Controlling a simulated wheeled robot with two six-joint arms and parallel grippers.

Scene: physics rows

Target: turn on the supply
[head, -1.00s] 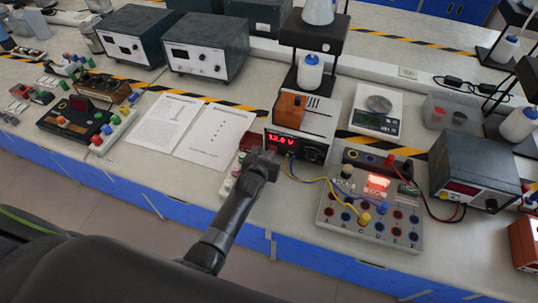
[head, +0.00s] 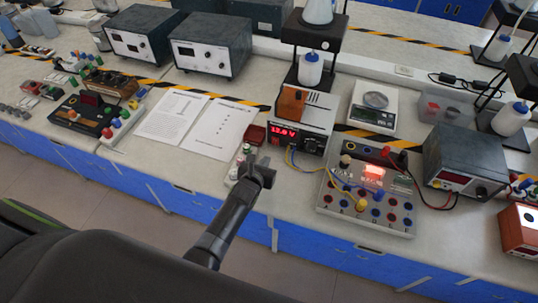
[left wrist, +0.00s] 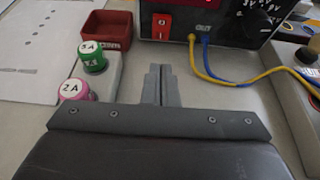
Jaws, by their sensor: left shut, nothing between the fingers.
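The supply (head: 310,122) is a light box with a black front panel. Its red display (head: 284,133) is lit and reads about 12.0 V. In the left wrist view its lower front panel (left wrist: 225,25) shows a red rocker switch (left wrist: 162,25) beside the OUT sockets. I cannot tell which way the rocker is tilted. My left gripper (head: 260,165) is just in front of the supply, apart from it. In the left wrist view its fingers (left wrist: 160,82) are closed together and empty, pointing at the rocker. My right gripper is not in view.
A yellow lead (left wrist: 214,78) and a blue lead run from the supply to a lit circuit board (head: 370,208) at right. A green 3 A piece (left wrist: 93,56) and a pink 2 A piece (left wrist: 76,91) stand left of my fingers, near a red tray (left wrist: 108,32).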

